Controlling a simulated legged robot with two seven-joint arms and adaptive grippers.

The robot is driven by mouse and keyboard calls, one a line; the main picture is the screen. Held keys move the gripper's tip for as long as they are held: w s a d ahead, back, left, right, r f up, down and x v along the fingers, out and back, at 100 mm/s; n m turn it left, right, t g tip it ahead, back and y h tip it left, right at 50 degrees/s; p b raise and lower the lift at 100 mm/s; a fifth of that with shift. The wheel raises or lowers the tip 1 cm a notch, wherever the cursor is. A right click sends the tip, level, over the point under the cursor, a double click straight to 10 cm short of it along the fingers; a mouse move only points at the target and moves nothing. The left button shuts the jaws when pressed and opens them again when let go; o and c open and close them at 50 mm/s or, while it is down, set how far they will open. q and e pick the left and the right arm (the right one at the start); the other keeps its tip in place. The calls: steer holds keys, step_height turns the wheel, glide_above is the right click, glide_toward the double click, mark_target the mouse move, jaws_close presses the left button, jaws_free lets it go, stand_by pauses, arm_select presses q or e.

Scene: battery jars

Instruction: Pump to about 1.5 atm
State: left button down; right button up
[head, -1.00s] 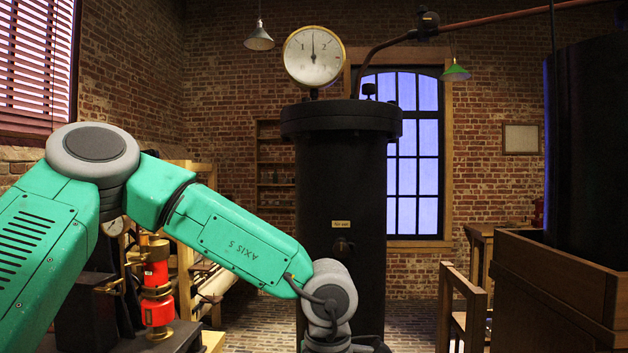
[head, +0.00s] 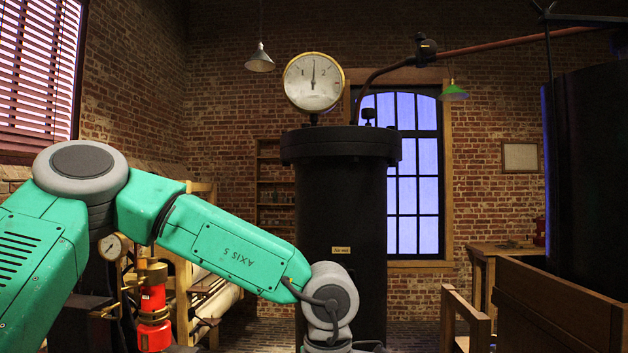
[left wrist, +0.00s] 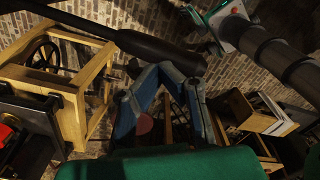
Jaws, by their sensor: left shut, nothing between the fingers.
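The round pressure gauge (head: 314,82) stands above the tall black cylinder (head: 341,220) in the head view. Its needle points almost straight up, midway between the marks 1 and 2. My left arm reaches in front of the cylinder; its gripper is below the head view's lower edge. In the left wrist view my left gripper (left wrist: 164,72) shows blue fingers, shut and empty. A dark bar with a thick end (left wrist: 160,52) passes just beyond the fingers; I cannot tell whether they touch. My right gripper is in neither view.
A red and brass device (head: 153,305) and a small dial (head: 113,246) stand at the left behind my arm. A wooden crate (head: 560,305) holding a large dark vessel (head: 595,170) is at the right. In the left wrist view a wooden frame (left wrist: 75,95) stands at the left.

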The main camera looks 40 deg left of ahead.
arm_select(q)
steer(key=shift+r, duration=0.1)
steer(key=shift+s+r, duration=0.1)
steer(key=shift+r, duration=1.85)
